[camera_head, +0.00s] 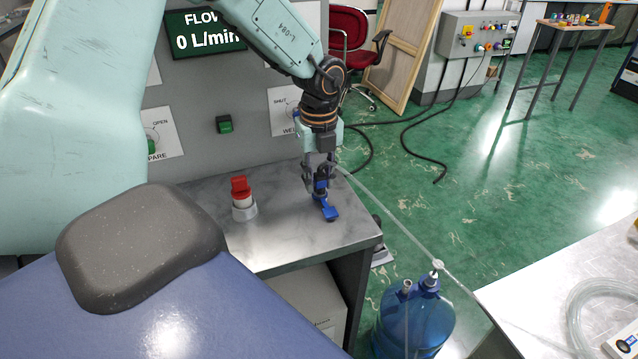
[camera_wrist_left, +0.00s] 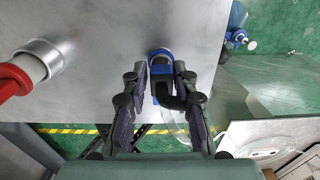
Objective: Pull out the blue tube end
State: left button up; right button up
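The blue tube end (camera_head: 329,210) is at the right part of the grey metal bench top (camera_head: 275,245). My left gripper (camera_head: 319,186) points down over it, with its fingers on either side. In the left wrist view the blue tube end (camera_wrist_left: 161,68) lies between the two fingertips of my left gripper (camera_wrist_left: 160,78). A narrow gap shows beside the left finger, so the gripper looks partly open; contact on the right side is unclear. A clear hose (camera_head: 385,212) runs from near the gripper down to the right. My right gripper is not in view.
A red-capped fitting (camera_head: 242,198) stands on the bench left of the gripper. A panel with a flow display (camera_head: 205,32) reading 0 L/min rises behind. A blue water jug (camera_head: 415,318) is beyond the bench's right edge. Another table (camera_head: 560,290) stands at right.

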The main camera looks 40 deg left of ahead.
aim_at(320, 174)
pick_arm(q)
jog(key=shift+w+d, duration=0.15)
jog(key=shift+c, duration=1.4)
grip_shut()
jog(key=shift+r, duration=0.1)
jog(key=shift+r+p, duration=2.75)
jog(key=shift+r, duration=0.15)
jog(key=shift+r+p, duration=1.25)
jog(key=shift+r, duration=0.05)
